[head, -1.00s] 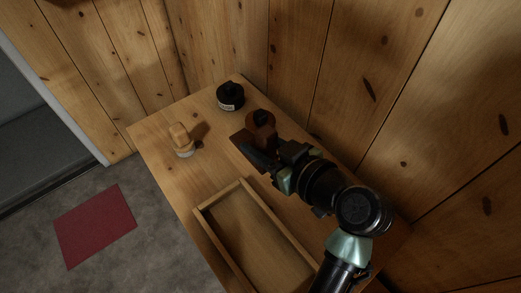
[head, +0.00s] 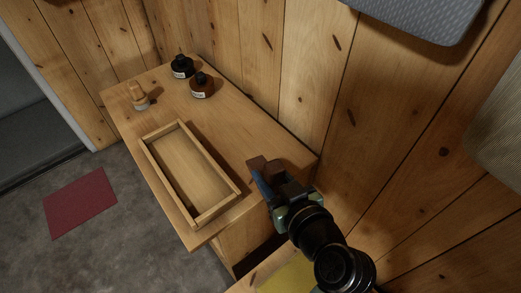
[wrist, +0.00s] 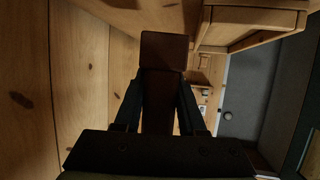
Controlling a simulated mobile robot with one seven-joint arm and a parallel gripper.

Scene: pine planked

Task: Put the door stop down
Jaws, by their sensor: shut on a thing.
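The door stop (head: 257,162) is a dark brown block at the tip of my gripper, by the near right end of the wooden table (head: 237,126). My gripper (head: 263,177) is shut on it. In the wrist view the door stop (wrist: 163,52) sticks out beyond the two dark fingers (wrist: 160,100), which close on its sides. I cannot tell from these views how far it is above the tabletop. Part of it is hidden by the fingers.
An open wooden tray (head: 213,213) lies on the table's near left part. Two dark bottles (head: 182,67) (head: 201,86) and a light wooden object (head: 138,96) stand at the far end. Plank wall runs close on the right. A red mat (head: 80,203) lies on the floor.

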